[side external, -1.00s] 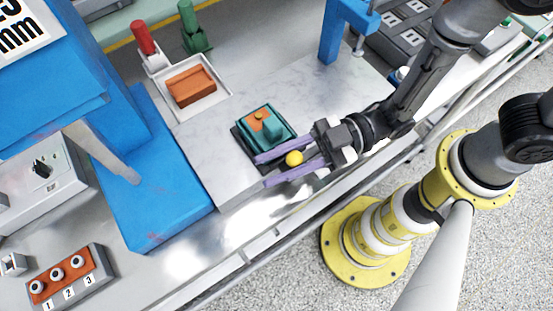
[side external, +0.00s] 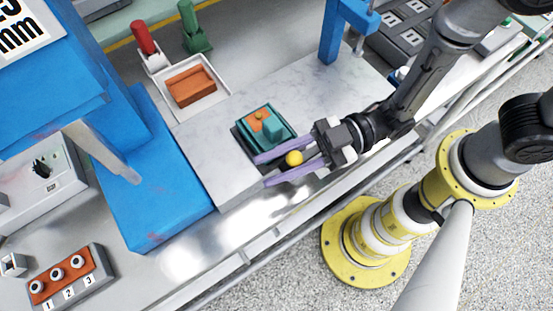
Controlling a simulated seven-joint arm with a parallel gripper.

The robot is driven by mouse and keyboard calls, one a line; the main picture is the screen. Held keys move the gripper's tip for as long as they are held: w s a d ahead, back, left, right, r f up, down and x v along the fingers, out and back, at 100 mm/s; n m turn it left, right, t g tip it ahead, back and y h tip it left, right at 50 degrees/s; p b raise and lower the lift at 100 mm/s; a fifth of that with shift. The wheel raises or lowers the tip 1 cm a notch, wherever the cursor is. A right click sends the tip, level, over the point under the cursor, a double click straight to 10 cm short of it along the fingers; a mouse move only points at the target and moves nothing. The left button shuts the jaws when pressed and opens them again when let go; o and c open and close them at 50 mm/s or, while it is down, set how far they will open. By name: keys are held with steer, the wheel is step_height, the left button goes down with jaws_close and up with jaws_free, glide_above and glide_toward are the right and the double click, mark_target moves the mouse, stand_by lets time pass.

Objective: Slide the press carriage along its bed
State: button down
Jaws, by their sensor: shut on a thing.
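The teal press carriage (side external: 277,132), with an orange piece (side external: 258,116) on top, sits on a dark base on the pale marbled bed (side external: 215,165). A yellow ball knob (side external: 293,159) is at the carriage's near side. My gripper (side external: 265,170) reaches in from the right, its two purple fingers on either side of the knob and shut on it. The fingers partly hide the carriage's near edge, and the link between knob and carriage is hidden.
A blue press frame (side external: 155,185) stands left of the bed. A white tray with an orange block (side external: 191,86) lies behind it, near a red post (side external: 143,38) and a green post (side external: 190,22). A blue upright (side external: 331,35) stands at the back. The bed right of the carriage is clear.

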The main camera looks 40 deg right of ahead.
steer(key=d, duration=1.7)
steer(key=shift+d, duration=0.4)
steer(key=c, duration=0.9)
jaws_free()
steer(key=shift+o, duration=0.2)
steer(key=shift+d, duration=0.1)
steer(key=s+d, duration=0.2)
steer(key=d, duration=1.1)
steer(key=shift+s+d, duration=0.2)
steer(key=shift+s, duration=0.2)
